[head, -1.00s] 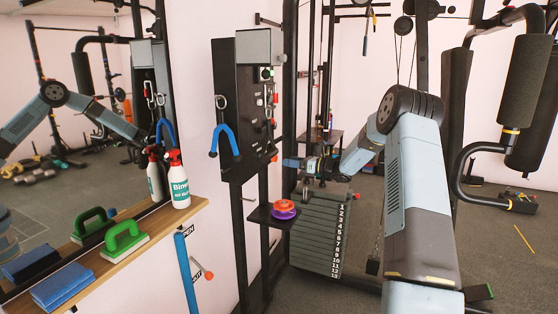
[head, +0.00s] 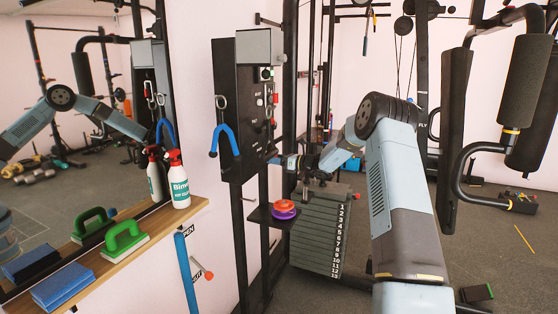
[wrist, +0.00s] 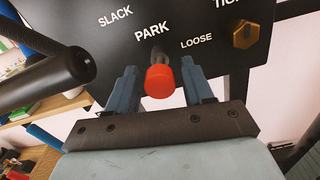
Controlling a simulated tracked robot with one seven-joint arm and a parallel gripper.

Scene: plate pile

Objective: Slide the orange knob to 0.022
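A red-orange knob (wrist: 159,82) on a short stem shows in the wrist view, below the word PARK on the black panel (wrist: 115,40). My gripper (wrist: 158,72) is open, with one blue finger on each side of the knob. Narrow gaps seem to show beside it, so I cannot tell that either finger touches it. In the head view my gripper (head: 284,161) is at the lower right edge of the panel (head: 228,90); the knob cannot be made out there.
A brass hex knob (wrist: 245,35) sits right of the fingers and a black cylinder (wrist: 50,80) juts in at left. In the head view a blue forked handle (head: 224,140) hangs on the panel, a small shelf holds orange and purple discs (head: 284,208), and a weight stack (head: 325,235) stands below.

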